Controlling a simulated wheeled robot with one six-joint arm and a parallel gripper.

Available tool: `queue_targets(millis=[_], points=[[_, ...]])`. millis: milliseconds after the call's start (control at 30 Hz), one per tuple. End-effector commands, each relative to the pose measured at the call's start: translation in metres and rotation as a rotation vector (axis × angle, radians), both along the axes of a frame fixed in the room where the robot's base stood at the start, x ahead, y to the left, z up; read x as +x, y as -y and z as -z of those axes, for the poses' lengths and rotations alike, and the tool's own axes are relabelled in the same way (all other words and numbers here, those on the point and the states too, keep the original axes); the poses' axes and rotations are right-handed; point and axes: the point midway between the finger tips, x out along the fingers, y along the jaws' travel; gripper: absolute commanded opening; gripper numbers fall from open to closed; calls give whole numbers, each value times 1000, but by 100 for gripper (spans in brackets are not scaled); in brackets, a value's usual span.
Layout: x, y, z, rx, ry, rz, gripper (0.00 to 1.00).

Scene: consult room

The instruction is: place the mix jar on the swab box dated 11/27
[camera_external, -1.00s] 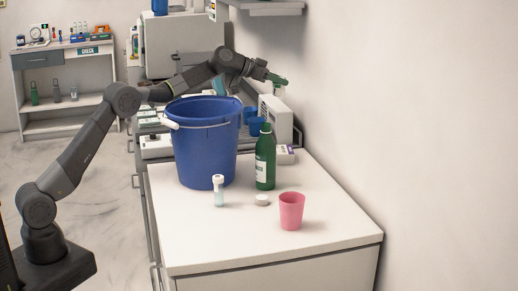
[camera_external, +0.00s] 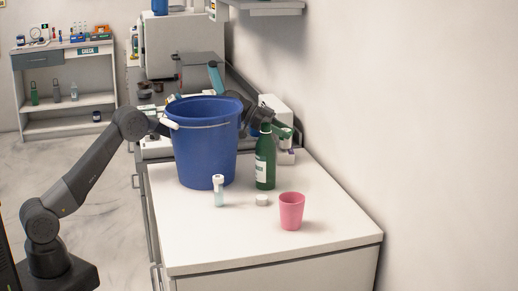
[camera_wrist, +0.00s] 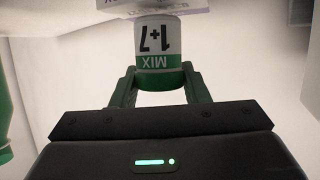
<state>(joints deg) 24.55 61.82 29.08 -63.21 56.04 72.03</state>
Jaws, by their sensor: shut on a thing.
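My gripper (camera_wrist: 158,90) is shut on the mix jar (camera_wrist: 157,48), a small white jar with a green band and the label "MIX 1+7", which appears upside down in the wrist view. A white and purple box (camera_wrist: 125,9) shows at the top edge there, right at the jar's far end. I cannot tell if they touch, and no date is readable. In the external view my gripper (camera_external: 283,131) is low behind the green bottle, just above a small white and purple box (camera_external: 287,156). The jar cannot be made out there.
A large blue bucket (camera_external: 205,145) and a green bottle (camera_external: 265,160) stand in front of my arm. A small vial (camera_external: 218,190), a white cap (camera_external: 262,200) and a pink cup (camera_external: 291,211) are nearer. The counter's front (camera_external: 240,240) is clear. A wall rises at right.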

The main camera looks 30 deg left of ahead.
Motion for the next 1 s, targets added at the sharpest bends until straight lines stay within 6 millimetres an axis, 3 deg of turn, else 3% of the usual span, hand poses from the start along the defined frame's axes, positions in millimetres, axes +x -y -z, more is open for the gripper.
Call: queue_targets(millis=[400,433,533,933,1000], points=[[0,0,10,0,2,-1,19],[0,0,9,0,2,-1,43],[0,0,8,0,2,-1,63],[0,-1,3,0,2,-1,63],[-1,-9,2,0,1,-3,63]])
